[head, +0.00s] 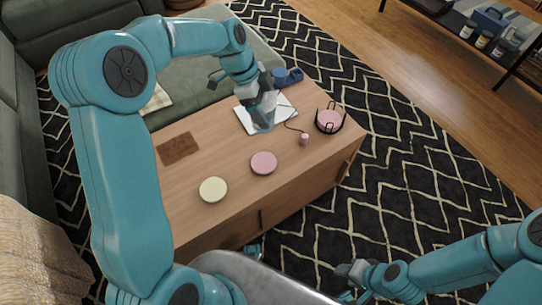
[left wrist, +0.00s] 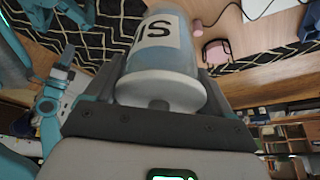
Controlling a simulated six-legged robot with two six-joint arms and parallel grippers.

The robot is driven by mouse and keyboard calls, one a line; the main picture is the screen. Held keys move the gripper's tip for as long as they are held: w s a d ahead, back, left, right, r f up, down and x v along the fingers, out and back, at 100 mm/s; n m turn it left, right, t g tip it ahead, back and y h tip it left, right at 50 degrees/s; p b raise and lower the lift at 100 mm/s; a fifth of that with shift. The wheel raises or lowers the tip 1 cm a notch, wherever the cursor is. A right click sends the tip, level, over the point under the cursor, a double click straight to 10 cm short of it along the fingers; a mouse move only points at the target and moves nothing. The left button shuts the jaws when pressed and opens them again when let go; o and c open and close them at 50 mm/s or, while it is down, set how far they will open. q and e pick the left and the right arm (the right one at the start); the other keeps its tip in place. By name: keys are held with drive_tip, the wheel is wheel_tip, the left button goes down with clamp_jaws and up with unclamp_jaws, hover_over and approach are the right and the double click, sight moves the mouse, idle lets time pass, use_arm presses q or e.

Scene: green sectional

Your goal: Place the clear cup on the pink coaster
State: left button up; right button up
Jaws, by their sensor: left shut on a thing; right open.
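The clear cup (left wrist: 160,60) fills the middle of the left wrist view. The cup (head: 263,121) is partly hidden by the gripper in the head view. The pink coaster (head: 264,163) lies flat and bare on the wooden table, nearer the front edge than the cup. My right gripper (head: 354,274) is open and empty, low beyond the table's front edge.
A green sofa stands behind.

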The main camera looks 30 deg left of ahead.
use_arm(q)
wheel_tip(320, 180, down, 20)
drive_tip(key=b, duration=0.4)
drive_tip(key=shift+s+a+r, duration=0.1)
drive_tip(key=shift+s+r, duration=0.05)
drive_tip(key=shift+r, duration=0.1)
drive_tip(key=shift+f, duration=0.2)
drive_tip(key=o, duration=1)
drive_tip(key=shift+c, duration=0.2)
drive_tip(key=shift+o, duration=0.4)
drive_tip(key=shift+r, duration=0.15)
